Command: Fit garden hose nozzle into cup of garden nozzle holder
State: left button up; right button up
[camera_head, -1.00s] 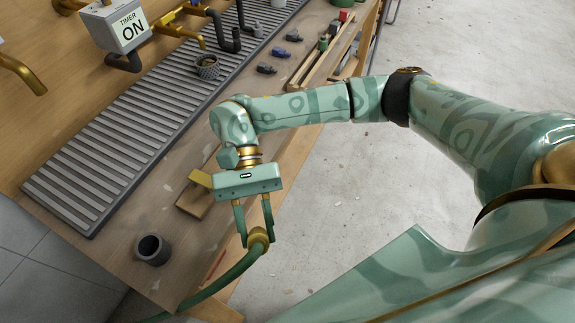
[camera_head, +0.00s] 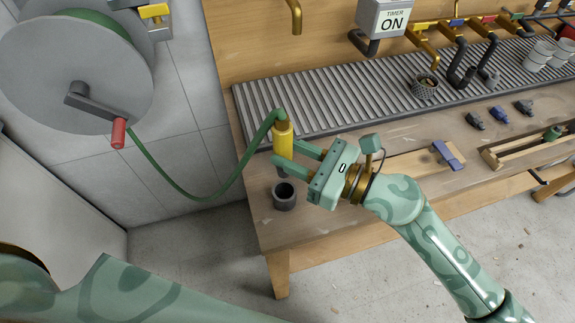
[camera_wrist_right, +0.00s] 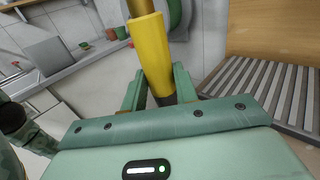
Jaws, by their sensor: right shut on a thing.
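The yellow garden hose nozzle (camera_head: 283,138) is held roughly upright, its dark tip pointing down and the green hose (camera_head: 240,170) leaving its top. My right gripper (camera_head: 286,156) comes from the right and is shut on the nozzle's lower part. The dark grey round cup (camera_head: 285,199) of the holder stands on the bench near its left end. In the head view the nozzle tip shows just above the cup's rim; the gap in depth is unclear. In the right wrist view the nozzle (camera_wrist_right: 150,55) stands between the fingers (camera_wrist_right: 160,90). My left gripper is out of view.
A hose reel (camera_head: 70,70) with a red handle (camera_head: 118,133) is at the left; the hose sags from it to the nozzle. A grey slatted strip (camera_head: 340,95) runs along the bench (camera_head: 300,232). A wooden board with a blue clamp-like piece (camera_head: 448,153) lies right of the gripper.

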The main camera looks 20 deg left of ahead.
jog(key=shift+d, duration=0.1)
